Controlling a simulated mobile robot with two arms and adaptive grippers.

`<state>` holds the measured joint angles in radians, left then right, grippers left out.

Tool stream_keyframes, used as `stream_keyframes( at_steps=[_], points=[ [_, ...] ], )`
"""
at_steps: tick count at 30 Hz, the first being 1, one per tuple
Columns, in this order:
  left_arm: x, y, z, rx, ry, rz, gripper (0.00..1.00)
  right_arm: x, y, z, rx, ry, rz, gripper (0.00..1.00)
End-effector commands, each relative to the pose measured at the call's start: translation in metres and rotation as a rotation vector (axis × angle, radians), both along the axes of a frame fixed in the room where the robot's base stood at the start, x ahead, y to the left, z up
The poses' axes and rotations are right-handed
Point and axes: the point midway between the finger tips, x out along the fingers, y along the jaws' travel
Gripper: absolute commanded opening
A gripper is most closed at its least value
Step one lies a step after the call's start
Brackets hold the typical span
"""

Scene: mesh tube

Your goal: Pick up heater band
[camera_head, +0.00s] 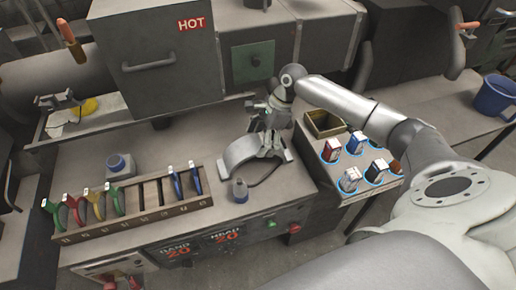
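A grey curved band (240,151), which looks like the heater band, lies on the grey bench top near the middle of the head view, with its arch facing up. My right gripper (269,150) is over the right part of the band, pointing down, and its fingers overlap the band in the picture. The fingers hide part of the band, and I cannot tell whether they touch it or how far apart they are. My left gripper is not in view.
A wooden rack (150,214) with colored-handled tools stands at the left front. A machine box marked HOT (155,60) stands behind.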

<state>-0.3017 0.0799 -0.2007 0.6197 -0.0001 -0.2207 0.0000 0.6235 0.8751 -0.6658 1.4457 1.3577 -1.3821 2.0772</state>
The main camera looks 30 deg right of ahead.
Motion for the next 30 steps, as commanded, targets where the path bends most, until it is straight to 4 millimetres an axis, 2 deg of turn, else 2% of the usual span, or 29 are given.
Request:
stream_keyframes(
  at_steps=[1,13,23,30],
  points=[
    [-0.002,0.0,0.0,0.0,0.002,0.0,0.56,0.0,0.0,0.0,0.0,0.0,0.0,0.68],
    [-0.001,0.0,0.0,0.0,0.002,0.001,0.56,0.001,0.0,0.003,0.002,-0.005,-0.001,0.18],
    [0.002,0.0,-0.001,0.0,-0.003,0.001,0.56,0.002,0.0,0.005,0.003,-0.005,0.0,0.18],
    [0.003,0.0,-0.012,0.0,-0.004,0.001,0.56,0.002,0.001,0.027,0.004,-0.009,0.001,0.18]
  ],
)
